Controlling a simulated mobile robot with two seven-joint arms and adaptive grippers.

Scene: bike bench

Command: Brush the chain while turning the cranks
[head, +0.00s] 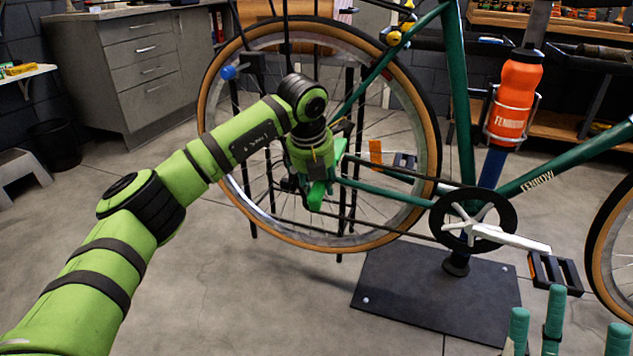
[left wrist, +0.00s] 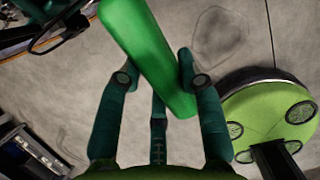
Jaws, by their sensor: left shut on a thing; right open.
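My left gripper (head: 318,188) is beside the hub of the bike's rear wheel (head: 437,120). It is shut on a bright green brush (head: 316,197), whose green body (left wrist: 150,55) shows between the fingers in the left wrist view. The bristles cannot be made out, so I cannot tell whether they touch the chain (head: 395,231). The chain runs from the hub area to the black chainring (head: 447,208). The white crank arm (head: 515,240) points right and slightly down, with a black pedal (head: 556,275) at its end. My right gripper (head: 560,325) is open and empty at the bottom right.
The bike hangs on a stand with a black base plate (head: 430,300). An orange bottle (head: 514,95) is on the frame. A grey cabinet (head: 130,70) and a dark bin (head: 55,142) stand at the left. Floor in front is clear.

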